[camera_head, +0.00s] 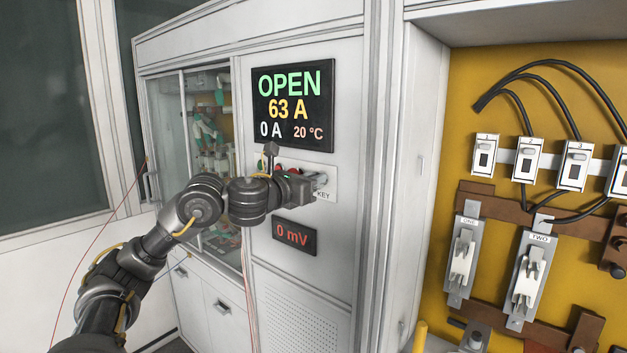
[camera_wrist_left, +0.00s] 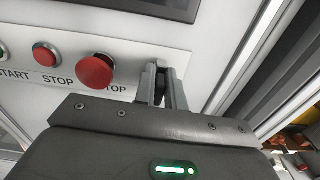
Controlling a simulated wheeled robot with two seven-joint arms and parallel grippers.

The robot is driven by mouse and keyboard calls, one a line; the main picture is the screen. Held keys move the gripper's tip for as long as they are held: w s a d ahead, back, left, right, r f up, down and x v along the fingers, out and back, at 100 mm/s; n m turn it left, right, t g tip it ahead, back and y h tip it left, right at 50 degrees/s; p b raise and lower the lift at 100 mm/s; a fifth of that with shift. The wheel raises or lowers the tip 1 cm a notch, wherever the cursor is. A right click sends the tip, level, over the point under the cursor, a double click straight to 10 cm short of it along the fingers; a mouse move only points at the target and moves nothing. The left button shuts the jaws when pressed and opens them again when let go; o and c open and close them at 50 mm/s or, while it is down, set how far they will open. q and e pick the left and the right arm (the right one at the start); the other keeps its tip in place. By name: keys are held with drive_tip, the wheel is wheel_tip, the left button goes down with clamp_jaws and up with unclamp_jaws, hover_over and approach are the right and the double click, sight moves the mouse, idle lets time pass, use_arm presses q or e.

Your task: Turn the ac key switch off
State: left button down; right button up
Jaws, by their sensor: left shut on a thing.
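My left gripper (camera_head: 321,180) reaches in from the left to the right end of the control strip on the cabinet, just above the printed label "KEY" (camera_head: 323,196). In the left wrist view its two fingers (camera_wrist_left: 161,88) are shut on the small dark key switch (camera_wrist_left: 160,80). The gripper and its fingers hide most of the switch, so I cannot tell which way it is turned. My right gripper is not in view.
In the left wrist view a red mushroom button (camera_wrist_left: 96,70) and a smaller red stop button (camera_wrist_left: 46,54) sit left of the fingers. The display (camera_head: 293,105) above reads OPEN, 63 A, 0 A. A yellow panel (camera_head: 455,110) with fuse holders stands at right.

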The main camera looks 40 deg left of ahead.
use_arm(q)
drive_tip(key=shift+n, duration=0.4)
idle(0.3)
drive_tip(key=c, duration=1.5)
unclamp_jaws()
drive_tip(key=shift+o, duration=0.2)
drive_tip(key=shift+s, duration=0.55)
drive_tip(key=s+b, duration=0.3)
drive_tip(key=s, duration=0.6)
drive_tip(key=shift+s, duration=0.35)
drive_tip(key=shift+d, duration=0.15)
